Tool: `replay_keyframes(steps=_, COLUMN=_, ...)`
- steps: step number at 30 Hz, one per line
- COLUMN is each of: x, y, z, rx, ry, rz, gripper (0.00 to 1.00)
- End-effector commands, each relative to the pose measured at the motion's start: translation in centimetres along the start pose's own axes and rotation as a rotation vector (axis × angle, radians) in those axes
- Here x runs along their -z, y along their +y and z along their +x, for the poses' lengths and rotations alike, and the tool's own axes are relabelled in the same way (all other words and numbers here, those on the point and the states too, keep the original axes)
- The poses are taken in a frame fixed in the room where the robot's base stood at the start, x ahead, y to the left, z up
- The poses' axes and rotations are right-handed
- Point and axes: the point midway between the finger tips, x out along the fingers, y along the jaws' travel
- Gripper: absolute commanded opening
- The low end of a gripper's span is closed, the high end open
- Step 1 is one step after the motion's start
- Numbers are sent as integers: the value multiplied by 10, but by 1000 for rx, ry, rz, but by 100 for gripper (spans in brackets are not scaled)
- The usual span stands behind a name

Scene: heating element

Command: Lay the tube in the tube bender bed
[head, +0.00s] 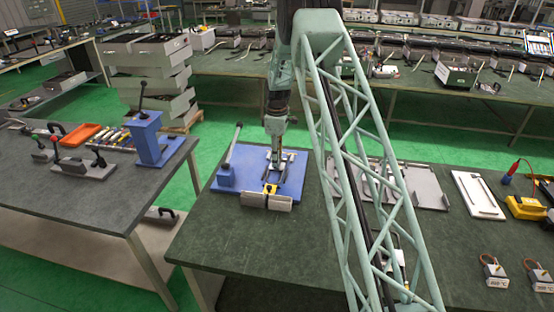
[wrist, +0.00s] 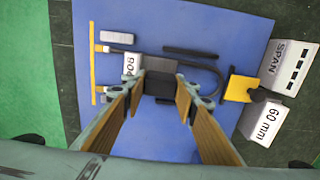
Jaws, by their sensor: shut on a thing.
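The tube bender is a blue plate (head: 295,186) on the near green-topped bench, with a grey-and-blue lever (head: 232,148) at its left. In the wrist view the plate (wrist: 100,130) fills the middle. A dark U-bent tube (wrist: 205,68) shows there above it, its curved end toward the yellow block (wrist: 240,88). My gripper (wrist: 161,84) is over the plate, its fingers apart around a dark piece and closed on the tube; the grip itself is partly hidden. In the head view my gripper (head: 272,176) points down over the plate. Whether the tube touches the bed cannot be told.
Grey gauge blocks marked "60 mm" (wrist: 264,124) and "SPAN" (wrist: 288,66) stand at the plate's edge. A "90" block (wrist: 131,64) sits on the plate. Trays and a white frame (head: 478,194) lie to the right. A left bench (head: 60,195) holds tools.

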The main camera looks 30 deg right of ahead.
Motion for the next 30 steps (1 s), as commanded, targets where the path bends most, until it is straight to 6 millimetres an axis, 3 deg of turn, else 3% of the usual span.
replay_keyframes(steps=11, x=0, y=0, z=3, rx=0, ry=0, rz=0, gripper=13)
replay_keyframes(steps=12, x=0, y=0, z=3, rx=0, ry=0, rz=0, gripper=30)
replay_keyframes(steps=16, x=0, y=0, z=2, rx=0, ry=0, rz=0, gripper=40)
replay_keyframes(steps=30, x=0, y=0, z=-1, rx=0, ry=0, rz=0, gripper=40)
